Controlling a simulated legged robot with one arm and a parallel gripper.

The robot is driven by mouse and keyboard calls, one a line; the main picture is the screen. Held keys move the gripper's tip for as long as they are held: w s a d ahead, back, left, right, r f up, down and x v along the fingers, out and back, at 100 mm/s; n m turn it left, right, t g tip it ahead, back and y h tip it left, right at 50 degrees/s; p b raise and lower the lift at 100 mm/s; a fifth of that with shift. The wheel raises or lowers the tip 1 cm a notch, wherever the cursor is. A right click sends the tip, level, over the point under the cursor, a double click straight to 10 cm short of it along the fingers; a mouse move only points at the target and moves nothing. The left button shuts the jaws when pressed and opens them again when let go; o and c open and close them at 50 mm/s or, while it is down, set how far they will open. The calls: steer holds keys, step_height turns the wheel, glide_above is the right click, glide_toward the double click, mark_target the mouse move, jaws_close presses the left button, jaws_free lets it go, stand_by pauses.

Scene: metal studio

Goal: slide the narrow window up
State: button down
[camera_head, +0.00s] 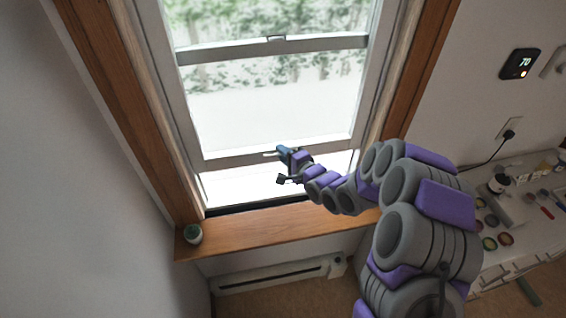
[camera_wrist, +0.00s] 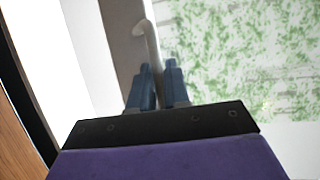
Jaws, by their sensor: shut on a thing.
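The narrow window has a grey lower sash whose bottom rail (camera_head: 228,157) stands above the sill, with a bright gap beneath it. In the wrist view the rail (camera_wrist: 122,40) runs up the picture beside the glass. A pale hooked handle (camera_wrist: 148,35) projects from the rail. My gripper (camera_head: 279,152) is at the rail, near its middle. In the wrist view my blue fingers (camera_wrist: 158,68) are shut on the handle, with its stem between them. The fingers hide the lower part of the stem.
A baseboard heater (camera_head: 275,275) is under the sill. A cluttered white table (camera_head: 525,235) is at right. A thermostat (camera_head: 520,64) hangs on the right wall.

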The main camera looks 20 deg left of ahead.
steer(key=p, duration=0.4)
glide_toward(274, 125)
steer(key=x, duration=0.4)
steer(key=shift+w+a, duration=0.2)
steer(key=shift+a, duration=0.15)
steer(key=c, duration=1.2)
jaws_free()
steer(key=shift+f, duration=0.1)
steer(key=b+v, duration=0.7)
steer(key=v, duration=1)
steer(key=shift+s+f, duration=0.15)
